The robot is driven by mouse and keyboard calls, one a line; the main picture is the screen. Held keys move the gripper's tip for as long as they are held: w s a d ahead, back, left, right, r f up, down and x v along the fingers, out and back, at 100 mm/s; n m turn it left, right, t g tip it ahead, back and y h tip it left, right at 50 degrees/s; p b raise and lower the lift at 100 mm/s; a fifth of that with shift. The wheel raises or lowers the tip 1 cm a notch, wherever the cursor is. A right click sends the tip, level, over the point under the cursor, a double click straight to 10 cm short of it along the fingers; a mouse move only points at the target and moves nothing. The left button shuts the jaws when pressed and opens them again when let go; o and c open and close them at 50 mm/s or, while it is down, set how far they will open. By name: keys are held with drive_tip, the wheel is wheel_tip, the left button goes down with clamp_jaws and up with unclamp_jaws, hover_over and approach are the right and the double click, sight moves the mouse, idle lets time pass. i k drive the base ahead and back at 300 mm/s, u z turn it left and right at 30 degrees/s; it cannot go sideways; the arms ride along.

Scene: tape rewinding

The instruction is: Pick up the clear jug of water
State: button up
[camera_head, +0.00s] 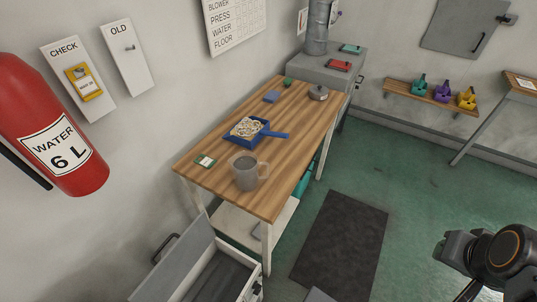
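A see-through greyish jug (246,174) with a handle on its right stands upright near the front end of the wooden table (222,150). Its contents look greyish; I cannot make out a water level. Dark parts of my arm show at the lower right, well to the right of the table and apart from the jug. The fingertips of my gripper cannot be made out there, as the arm is cut off by the picture's edge. Nothing touches the jug.
A lidded round pot (318,92) stands farther back. An open grey drawer or bin (185,262) is below the table's front.

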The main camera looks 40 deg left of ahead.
sight(244, 166)
drive_tip(key=i, duration=1.55)
drive_tip(key=u, duration=3.55)
